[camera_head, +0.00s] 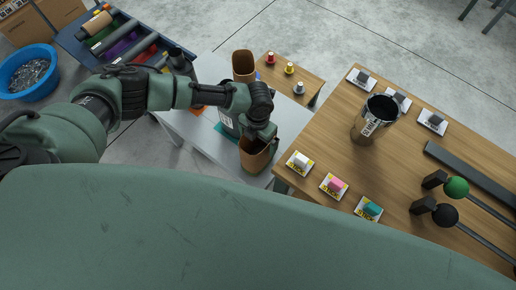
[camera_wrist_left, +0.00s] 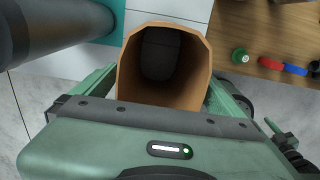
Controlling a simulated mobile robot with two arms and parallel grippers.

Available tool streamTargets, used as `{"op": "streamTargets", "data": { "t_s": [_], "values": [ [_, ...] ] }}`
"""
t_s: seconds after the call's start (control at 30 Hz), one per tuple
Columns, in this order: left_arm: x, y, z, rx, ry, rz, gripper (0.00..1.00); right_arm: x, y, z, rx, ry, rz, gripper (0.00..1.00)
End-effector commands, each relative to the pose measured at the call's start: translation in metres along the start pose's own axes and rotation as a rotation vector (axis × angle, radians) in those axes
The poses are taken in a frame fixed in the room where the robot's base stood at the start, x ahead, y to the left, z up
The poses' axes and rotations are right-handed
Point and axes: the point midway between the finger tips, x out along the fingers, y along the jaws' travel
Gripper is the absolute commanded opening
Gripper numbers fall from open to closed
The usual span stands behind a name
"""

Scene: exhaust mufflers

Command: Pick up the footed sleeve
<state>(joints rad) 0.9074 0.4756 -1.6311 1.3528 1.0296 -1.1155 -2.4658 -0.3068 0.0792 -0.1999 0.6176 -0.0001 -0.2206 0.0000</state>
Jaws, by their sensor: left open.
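A brown open-topped sleeve (camera_head: 255,160) stands at the front right of the light grey table (camera_head: 293,122). My left gripper (camera_head: 260,138) is right at its upper end, open. In the left wrist view the sleeve (camera_wrist_left: 128,70) shows its open mouth between the two green fingers, with a dark rounded shape inside. I cannot tell whether the fingers touch its wall. Its lower end and any feet are hidden. A second brown sleeve (camera_head: 244,66) stands farther back. My right gripper is not in view.
A dark cylinder (camera_wrist_left: 60,25) stands close on the left in the wrist view. A small wooden table (camera_head: 310,75) behind holds coloured pegs. The wooden table (camera_head: 400,165) at right holds a metal can (camera_head: 366,128), labelled small blocks and rods with balls.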

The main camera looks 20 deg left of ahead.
Motion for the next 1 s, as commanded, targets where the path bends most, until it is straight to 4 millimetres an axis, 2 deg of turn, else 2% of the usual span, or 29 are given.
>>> {"op": "streamTargets", "data": {
  "t_s": [0.1, 0.3, 0.37, 0.6, 0.87, 1.0],
  "values": [
    [0.0076, 0.0002, -0.0002, -0.001, 0.001, 0.001, 1.0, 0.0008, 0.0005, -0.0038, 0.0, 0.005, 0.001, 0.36],
    [0.0077, 0.0002, -0.0001, 0.0, 0.0, 0.001, 1.0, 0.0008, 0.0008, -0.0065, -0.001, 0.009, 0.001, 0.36],
    [0.0077, 0.0002, -0.0001, 0.0, 0.0, 0.001, 0.86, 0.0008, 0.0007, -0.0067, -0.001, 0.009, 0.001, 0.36],
    [0.0075, 0.0002, -0.0001, 0.0, 0.0, 0.001, 0.19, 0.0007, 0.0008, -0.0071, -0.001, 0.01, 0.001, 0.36],
    [0.0063, 0.0003, 0.0002, 0.0, -0.001, 0.001, 0.19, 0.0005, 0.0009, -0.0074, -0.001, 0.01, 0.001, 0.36],
    [-0.0014, 0.0003, 0.0007, 0.0, -0.002, 0.0, 0.19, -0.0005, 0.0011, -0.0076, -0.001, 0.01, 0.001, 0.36]
  ]
}}
